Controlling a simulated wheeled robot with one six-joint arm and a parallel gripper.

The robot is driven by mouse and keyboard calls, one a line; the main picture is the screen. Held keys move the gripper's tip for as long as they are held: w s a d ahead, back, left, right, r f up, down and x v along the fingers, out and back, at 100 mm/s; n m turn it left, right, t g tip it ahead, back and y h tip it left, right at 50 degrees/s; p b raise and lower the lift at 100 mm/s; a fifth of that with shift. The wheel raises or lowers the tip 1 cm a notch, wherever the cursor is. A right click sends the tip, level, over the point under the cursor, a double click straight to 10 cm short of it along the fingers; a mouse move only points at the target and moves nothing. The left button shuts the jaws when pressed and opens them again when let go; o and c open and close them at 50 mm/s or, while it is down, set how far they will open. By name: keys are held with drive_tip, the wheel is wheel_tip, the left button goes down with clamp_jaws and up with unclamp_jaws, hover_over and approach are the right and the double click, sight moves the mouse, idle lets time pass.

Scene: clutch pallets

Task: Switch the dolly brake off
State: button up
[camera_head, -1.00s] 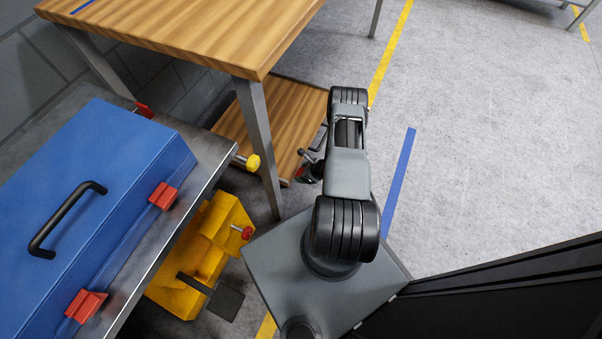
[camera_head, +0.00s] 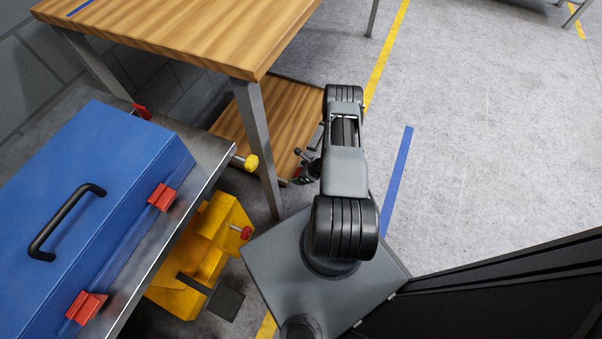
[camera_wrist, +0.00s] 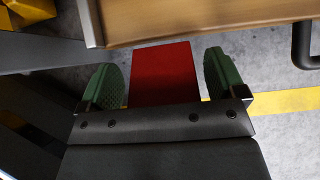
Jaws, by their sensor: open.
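The dolly is a low wooden deck (camera_head: 262,125) under the table. In the wrist view its wooden edge (camera_wrist: 200,22) lies just beyond my fingers. A flat red plate (camera_wrist: 165,72), which looks like the brake pedal, sticks out from beneath that edge. A bit of red also shows beside my gripper in the head view, too small to read. My gripper (camera_head: 308,173) is low by the deck's near corner. Its green-padded fingers are open, one on each side of the red plate. I cannot tell whether they touch it, nor the brake's state.
A wooden table (camera_head: 190,35) stands over the dolly, its metal leg (camera_head: 260,145) close left of my gripper. A metal bench (camera_head: 222,160) with a blue toolbox (camera_head: 105,190) is at left, above a yellow object (camera_head: 205,250). Open floor (camera_head: 480,150) lies right.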

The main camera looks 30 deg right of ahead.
drive_tip(key=shift+d+r, duration=0.1)
drive_tip(key=shift+s+d+r, duration=0.15)
drive_tip(key=shift+r, duration=0.2)
drive_tip(key=p+v, duration=0.4)
drive_tip(key=v, duration=0.8)
drive_tip(key=shift+s+r+p, duration=0.25)
drive_tip(key=shift+s+p, duration=0.05)
drive_tip(key=shift+s, duration=0.05)
